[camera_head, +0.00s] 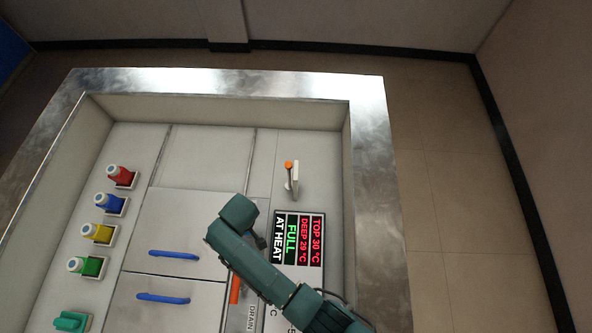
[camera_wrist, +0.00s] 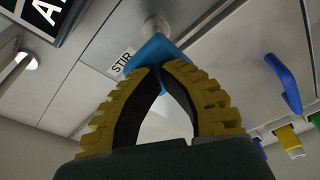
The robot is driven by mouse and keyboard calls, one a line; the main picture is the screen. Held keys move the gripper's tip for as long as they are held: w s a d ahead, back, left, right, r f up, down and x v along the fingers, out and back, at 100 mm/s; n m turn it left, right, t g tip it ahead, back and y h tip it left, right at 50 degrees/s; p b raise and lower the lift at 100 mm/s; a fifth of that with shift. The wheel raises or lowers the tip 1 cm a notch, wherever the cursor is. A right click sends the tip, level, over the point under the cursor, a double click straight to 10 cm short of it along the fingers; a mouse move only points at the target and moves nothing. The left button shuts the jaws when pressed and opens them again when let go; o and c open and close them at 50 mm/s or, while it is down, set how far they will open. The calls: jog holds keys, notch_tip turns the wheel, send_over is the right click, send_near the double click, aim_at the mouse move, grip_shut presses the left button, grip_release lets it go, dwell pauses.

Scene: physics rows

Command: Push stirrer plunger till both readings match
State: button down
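The blue stirrer plunger (camera_wrist: 157,50) shows in the wrist view on a pale rod, beside a STIR label (camera_wrist: 121,64). My gripper (camera_wrist: 166,69) has its yellow-and-black fingertips together, right at the plunger's blue head. The fingers cover part of the head, and I cannot tell whether they press on it. In the head view my arm hides the plunger and the fingers. The display (camera_head: 298,238) there reads TOP 30 °C and DEEP 29 °C in red, FULL in green and AT HEAT in white.
An orange-tipped lever (camera_head: 289,166) stands above the display. An orange handle (camera_head: 235,289) is near the DRAIN label. Two blue drawer handles (camera_head: 174,255) (camera_head: 163,298) lie left of my arm. Coloured knobs, including a red one (camera_head: 121,176), line the left side. A raised metal rim (camera_head: 374,120) surrounds the panel.

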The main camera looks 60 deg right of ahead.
jog(key=shift+s+b+x, duration=0.25)
jog(key=shift+b+x, duration=0.65)
jog(key=shift+x, duration=0.35)
jog(key=shift+s+b+x, duration=0.25)
jog(key=shift+b+x, duration=0.6)
jog(key=shift+x, duration=0.4)
jog(key=p+v, duration=0.2)
jog(key=w+p+v, duration=0.1)
jog(key=p+v, duration=0.4)
jog(key=p, duration=0.1)
jog(key=shift+w+r, duration=0.15)
jog(key=shift+r, duration=0.35)
jog(key=shift+f, duration=0.1)
jog(key=shift+s+b+x, duration=0.25)
jog(key=shift+b+x, duration=0.85)
jog(key=shift+x, duration=0.15)
jog(key=shift+s+b+x, duration=0.25)
jog(key=shift+b+x, duration=0.8)
jog(key=shift+x, duration=0.2)
jog(key=shift+s+b+x, duration=0.3)
jog(key=shift+b+x, duration=0.8)
jog(key=shift+x, duration=0.15)
jog(key=p+v, duration=0.2)
jog(key=w+p+v, duration=0.1)
jog(key=p+v, duration=0.4)
jog(key=shift+w+r+p, duration=0.25)
jog(key=shift+r+p, duration=0.05)
jog(key=shift+r, duration=0.1)
